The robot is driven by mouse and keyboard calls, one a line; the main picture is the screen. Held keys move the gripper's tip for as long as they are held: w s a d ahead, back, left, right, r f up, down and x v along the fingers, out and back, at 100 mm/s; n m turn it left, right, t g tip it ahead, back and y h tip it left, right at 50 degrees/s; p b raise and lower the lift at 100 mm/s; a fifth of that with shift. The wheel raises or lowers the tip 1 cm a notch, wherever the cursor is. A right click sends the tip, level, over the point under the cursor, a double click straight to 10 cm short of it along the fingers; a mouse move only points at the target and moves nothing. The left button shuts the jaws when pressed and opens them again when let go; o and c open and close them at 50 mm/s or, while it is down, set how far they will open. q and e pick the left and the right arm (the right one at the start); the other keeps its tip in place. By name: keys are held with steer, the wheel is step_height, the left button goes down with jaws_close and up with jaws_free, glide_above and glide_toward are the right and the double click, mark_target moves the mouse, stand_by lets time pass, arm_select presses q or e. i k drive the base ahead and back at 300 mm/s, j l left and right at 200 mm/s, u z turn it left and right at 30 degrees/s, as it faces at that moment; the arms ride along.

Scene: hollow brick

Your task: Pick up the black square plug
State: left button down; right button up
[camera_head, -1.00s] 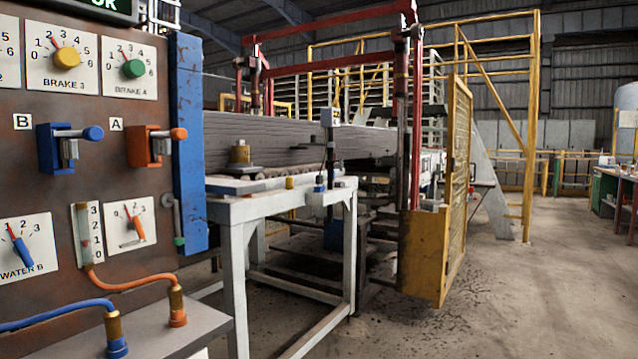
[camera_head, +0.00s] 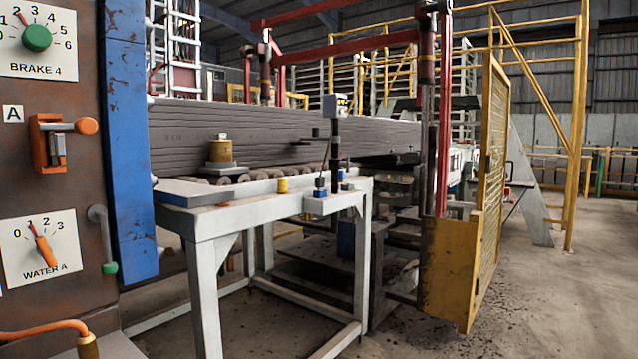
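Small dark and blue block-like pieces (camera_head: 320,188) stand near the right end of the white metal table (camera_head: 262,215), in front of an upright dark post (camera_head: 335,150). Some have black tops, but they are too small for me to tell which, if any, is the black square plug. A small yellow cylinder (camera_head: 282,185) stands to their left. Neither of my grippers is in view.
A control panel (camera_head: 62,190) with dials and a blue upright (camera_head: 127,140) stands close on the left. A yellow mesh guard (camera_head: 485,190) stands right of the table. Stacked grey slabs (camera_head: 280,138) lie behind it. The floor (camera_head: 560,300) at the right is open.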

mark_target(319, 181)
steer(key=i+l+u, duration=0.25)
steer(key=i+l, duration=0.7)
